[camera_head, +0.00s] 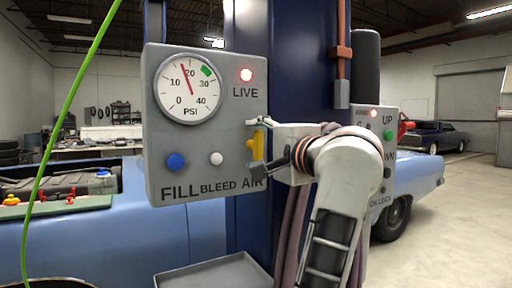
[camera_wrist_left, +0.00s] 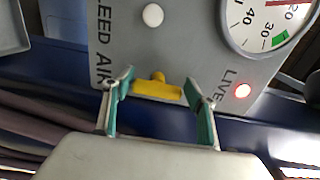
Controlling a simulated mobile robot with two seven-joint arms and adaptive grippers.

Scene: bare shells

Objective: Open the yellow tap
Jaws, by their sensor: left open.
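The yellow tap (camera_head: 257,145) sits on the right part of a grey panel (camera_head: 200,100), above the word AIR. Its handle stands upright in the head view. It also shows in the left wrist view (camera_wrist_left: 158,90), lying crosswise between my fingers. My left gripper (camera_head: 254,144) is at the panel with its jaws open. In the left wrist view its two green-padded fingers (camera_wrist_left: 161,80) stand on either side of the tap, with gaps visible. I cannot tell whether the fingertips touch the panel. My right gripper is in neither view.
The panel carries a PSI gauge (camera_head: 190,88) with its needle just below 20, a red lit LIVE lamp (camera_head: 246,75), a blue FILL button (camera_head: 176,161) and a white BLEED button (camera_head: 216,158). A grey tray (camera_head: 215,274) is below. A second control box (camera_head: 381,190) stands right.

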